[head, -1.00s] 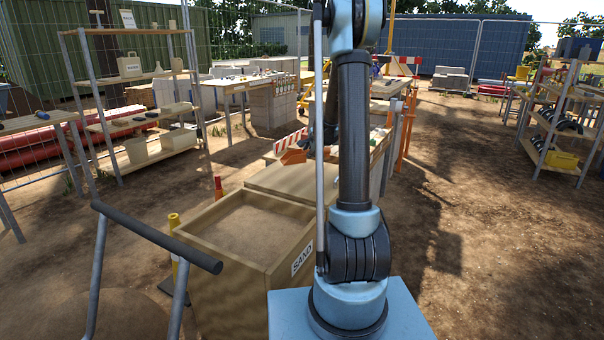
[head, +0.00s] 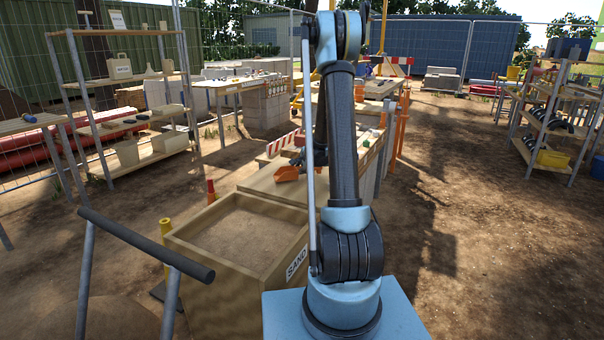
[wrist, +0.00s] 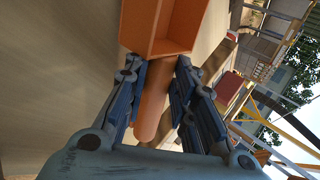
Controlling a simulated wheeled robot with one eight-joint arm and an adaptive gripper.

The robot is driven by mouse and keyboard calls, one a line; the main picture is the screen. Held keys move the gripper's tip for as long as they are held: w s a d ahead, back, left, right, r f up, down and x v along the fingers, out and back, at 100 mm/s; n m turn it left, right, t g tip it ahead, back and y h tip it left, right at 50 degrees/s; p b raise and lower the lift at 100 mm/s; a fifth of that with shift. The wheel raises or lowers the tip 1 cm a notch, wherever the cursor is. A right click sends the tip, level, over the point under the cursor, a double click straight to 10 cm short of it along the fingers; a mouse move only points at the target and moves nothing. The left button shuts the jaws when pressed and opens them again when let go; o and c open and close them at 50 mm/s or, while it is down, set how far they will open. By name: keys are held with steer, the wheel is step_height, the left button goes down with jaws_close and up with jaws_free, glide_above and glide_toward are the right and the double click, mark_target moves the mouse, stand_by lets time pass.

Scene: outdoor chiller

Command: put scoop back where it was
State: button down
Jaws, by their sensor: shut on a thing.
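The orange scoop (head: 286,173) shows in the head view beyond the sand box, in front of the lidded wooden top. My gripper (head: 299,159) is partly hidden behind my arm there. In the wrist view my gripper (wrist: 156,75) is shut around the scoop's round handle (wrist: 152,108), with one finger on each side. The scoop's square-edged bowl (wrist: 165,25) points away from the palm. A pale wooden surface (wrist: 60,60) fills the left of the wrist view. I cannot tell whether the scoop touches it.
The open wooden box marked SAND (head: 240,238) stands in front, left of my arm. A dark handlebar (head: 145,243) is at lower left. Shelves stand left (head: 122,80) and right (head: 560,125). A red-and-white barrier board (head: 280,143) is near the scoop. Bare ground at right is clear.

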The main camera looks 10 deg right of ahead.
steer(key=shift+f, duration=0.75)
steer(key=c, duration=1.3)
jaws_free()
steer(key=shift+c, duration=0.2)
steer(key=shift+s+r, duration=0.1)
steer(key=s+r+n+g, duration=0.1)
steer(key=s+r+n, duration=0.1)
steer(key=s+r, duration=0.55)
steer(key=s+r+n+g, duration=0.15)
steer(key=s+r, duration=0.25)
steer(key=s, duration=0.7)
steer(key=s+a+f+n+g, duration=0.1)
steer(key=s+n, duration=0.5)
steer(key=s, duration=1.2)
steer(key=s+f+n+g+h, duration=0.1)
steer(key=s+f+n+g, duration=0.2)
steer(key=s, duration=1.5)
steer(key=n, duration=0.4)
steer(key=shift+s+a, duration=0.3)
steer(key=shift+a, duration=0.1)
